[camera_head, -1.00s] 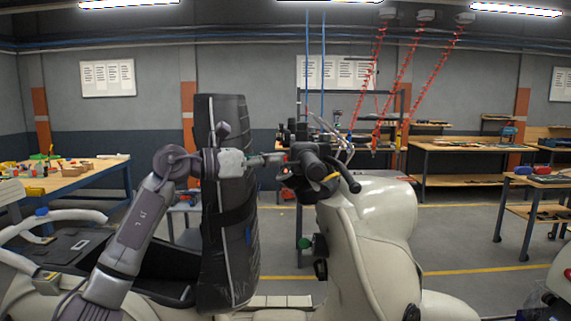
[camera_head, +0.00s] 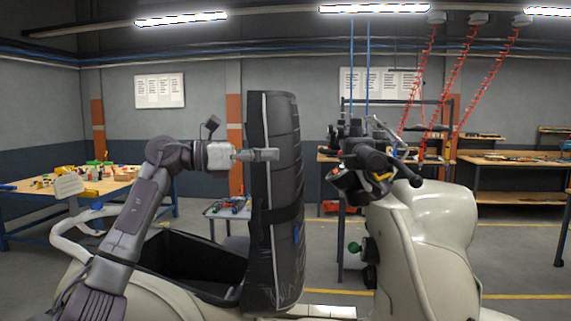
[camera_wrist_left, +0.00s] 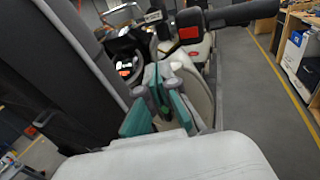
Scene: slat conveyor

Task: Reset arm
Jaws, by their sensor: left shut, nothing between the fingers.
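My left arm comes in from the left in the head view, and my left gripper (camera_head: 262,155) is level, shut and empty. It overlaps the upper part of the tall black padded seat back (camera_head: 283,215); I cannot tell whether it touches it. In the left wrist view the gripper (camera_wrist_left: 155,85) shows with green finger parts close together, beside the dark seat back on the left. The cream scooter (camera_head: 425,235) has black handlebars (camera_head: 365,160) to the right of the gripper. My right gripper is not in view.
A workbench (camera_head: 110,188) with small parts stands at the left. A small cart (camera_head: 225,212) with tools stands behind the seat. More benches (camera_head: 515,160) line the back right. The floor at the right (camera_head: 515,255) is clear.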

